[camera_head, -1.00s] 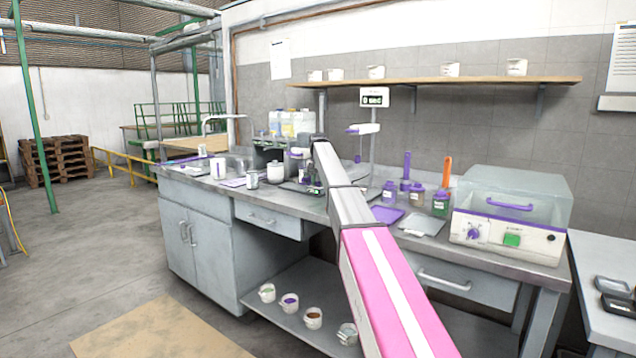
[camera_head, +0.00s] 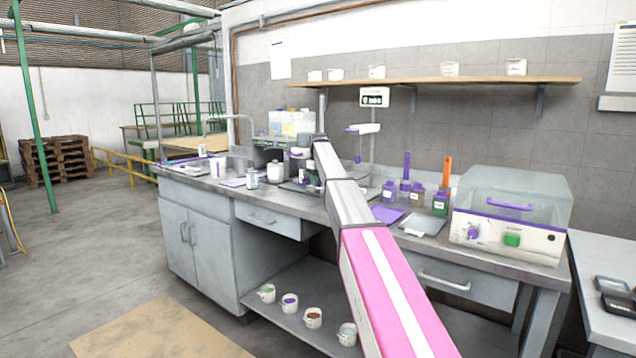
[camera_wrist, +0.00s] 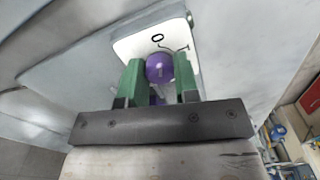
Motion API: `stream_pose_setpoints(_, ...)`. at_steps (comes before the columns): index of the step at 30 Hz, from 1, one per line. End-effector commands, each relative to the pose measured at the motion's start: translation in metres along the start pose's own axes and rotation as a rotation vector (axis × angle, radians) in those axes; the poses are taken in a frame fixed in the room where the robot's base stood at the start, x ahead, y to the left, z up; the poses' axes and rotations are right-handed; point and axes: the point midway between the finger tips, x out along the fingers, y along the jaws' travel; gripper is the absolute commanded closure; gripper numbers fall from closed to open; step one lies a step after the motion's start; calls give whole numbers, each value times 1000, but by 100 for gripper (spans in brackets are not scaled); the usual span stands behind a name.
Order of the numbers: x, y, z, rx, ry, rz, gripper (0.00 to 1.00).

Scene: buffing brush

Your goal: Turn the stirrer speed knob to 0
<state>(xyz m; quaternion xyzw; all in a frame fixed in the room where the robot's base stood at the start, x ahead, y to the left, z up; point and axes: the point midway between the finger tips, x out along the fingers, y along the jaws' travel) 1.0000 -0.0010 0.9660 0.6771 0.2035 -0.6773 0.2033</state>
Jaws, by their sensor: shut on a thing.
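In the wrist view a round purple knob (camera_wrist: 159,68) sits on a white panel (camera_wrist: 133,48) with a printed 0 and a curved line beside it. My gripper (camera_wrist: 159,78) has its two green fingers on either side of the knob and is shut on it. In the head view my arm reaches over the bench to the stirrer area. My gripper and the knob are hidden there behind the arm.
The bench (camera_head: 225,190) carries a sink, white containers, purple-labelled bottles and a purple tray (camera_head: 385,213). A machine with a clear lid (camera_head: 515,195) and another purple knob (camera_head: 473,233) stands at the right. A shelf (camera_head: 450,83) with cups runs above.

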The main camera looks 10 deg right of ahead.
Motion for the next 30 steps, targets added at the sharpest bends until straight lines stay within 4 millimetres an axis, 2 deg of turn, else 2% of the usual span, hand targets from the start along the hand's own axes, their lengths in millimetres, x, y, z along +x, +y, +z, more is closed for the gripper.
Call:
stream_pose_setpoints(9,-1,0,0,-110,0,0,95)
stream_pose_setpoints(24,-1,0,0,-130,1,1,95)
stream_pose_setpoints(25,-1,0,0,-129,1,1,68)
stream_pose_setpoints(27,-1,0,0,-129,1,1,46)
stream_pose_setpoints(30,-1,0,0,-129,1,1,46)
